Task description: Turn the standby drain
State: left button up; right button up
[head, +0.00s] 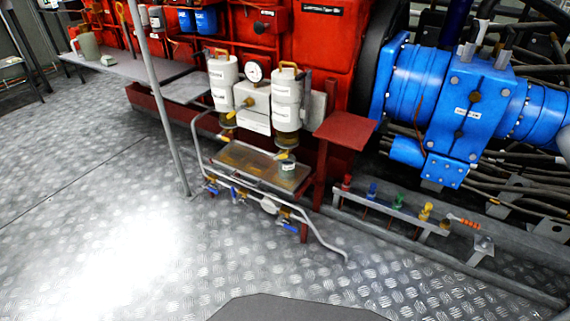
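Two white filter canisters stand side by side on the red engine, a left one (223,84) and a right one (287,103), with a gauge (254,72) between them. Their labels are too small to read, so I cannot tell which is standby. A drain fitting with a yellow handle (228,121) sits under the left canister. Another drain with a yellow handle (285,154) sits under the right one, above a small grey-green cup (288,168). The cup stands on a brownish drip tray (243,160). Neither gripper is in view.
A bent grey rail (323,241) and several blue-handled valves (211,188) lie in front of the tray. A slanted grey post (160,95) stands to the left. A red plate (345,130) and a blue pump (455,95) are to the right. The floor (110,230) in front is clear.

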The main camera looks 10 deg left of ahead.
aim_at(279, 156)
jog(key=z, duration=0.5)
jog(key=i, duration=1.75)
jog(key=u, duration=0.85)
